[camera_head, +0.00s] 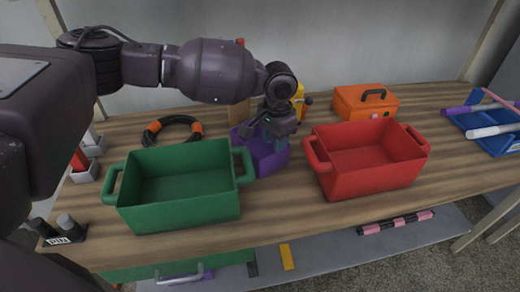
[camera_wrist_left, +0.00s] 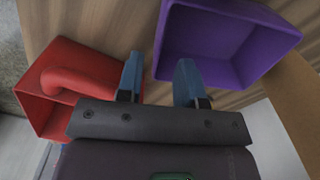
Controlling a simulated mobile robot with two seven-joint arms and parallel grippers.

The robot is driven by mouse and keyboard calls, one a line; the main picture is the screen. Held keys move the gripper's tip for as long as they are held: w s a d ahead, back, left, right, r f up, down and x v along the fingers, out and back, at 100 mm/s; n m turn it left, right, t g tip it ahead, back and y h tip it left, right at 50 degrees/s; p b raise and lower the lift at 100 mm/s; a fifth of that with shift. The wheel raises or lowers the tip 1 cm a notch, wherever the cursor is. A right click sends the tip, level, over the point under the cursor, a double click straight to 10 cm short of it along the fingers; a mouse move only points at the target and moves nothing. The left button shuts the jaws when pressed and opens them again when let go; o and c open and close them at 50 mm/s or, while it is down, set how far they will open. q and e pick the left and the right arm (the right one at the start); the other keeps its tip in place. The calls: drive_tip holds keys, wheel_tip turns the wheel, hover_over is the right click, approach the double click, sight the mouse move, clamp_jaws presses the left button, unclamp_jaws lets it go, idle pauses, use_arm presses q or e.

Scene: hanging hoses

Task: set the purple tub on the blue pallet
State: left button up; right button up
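The purple tub (camera_head: 262,155) stands on the wooden bench between the green and red crates, partly hidden by my left gripper. It shows open and empty-looking in the left wrist view (camera_wrist_left: 225,45). My left gripper (camera_head: 277,140) points down at the tub's right side. In the left wrist view my left gripper (camera_wrist_left: 159,75) has its blue fingers apart, one over the tub's near wall and one outside it; contact is unclear. A blue tray, seemingly the blue pallet (camera_head: 468,123), lies at the bench's right end with purple and white rods on it. My right gripper is out of view.
A green crate (camera_head: 180,205) stands left of the tub and a red crate (camera_head: 370,182) right of it. An orange toolbox (camera_head: 365,102), a yellow object (camera_head: 298,98) and a black-orange ring (camera_head: 172,130) are behind. Bare wood lies between red crate and blue tray.

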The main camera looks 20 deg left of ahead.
use_arm(q)
drive_tip(key=b, duration=0.2)
hover_over(275, 171)
wheel_tip(275, 171, down, 7)
drive_tip(key=shift+c, duration=0.3)
clamp_jaws()
